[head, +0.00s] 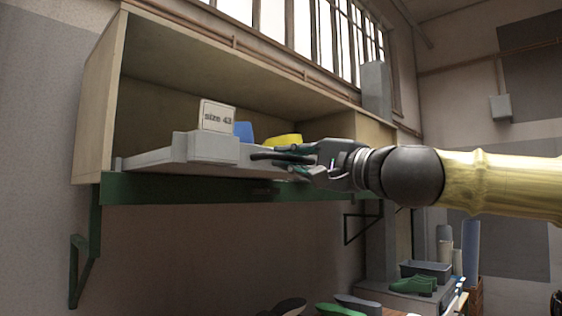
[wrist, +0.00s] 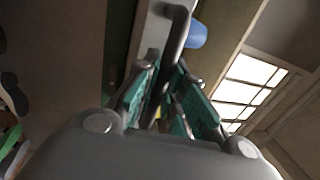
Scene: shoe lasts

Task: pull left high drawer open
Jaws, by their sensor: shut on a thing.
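The light grey drawer (head: 212,148) sits in the left part of the wooden wall cabinet, with a "size 43" card (head: 217,116) standing on it. A blue last (head: 244,131) and a yellow last (head: 284,141) show behind its front. My gripper (head: 285,159) is at the right of the drawer front, shut on the dark bar handle (head: 262,156). In the wrist view the handle (wrist: 178,35) runs down between the teal-padded fingers (wrist: 160,92). The fingers hide its gripped part. How far the drawer stands open is hard to tell.
The wooden cabinet (head: 113,105) rests on a green rail (head: 150,189) with brackets below. Green shoe lasts (head: 412,286) and a grey bin (head: 426,270) stand lower right. More lasts (head: 340,309) lie at the bottom edge. The space under the cabinet is clear.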

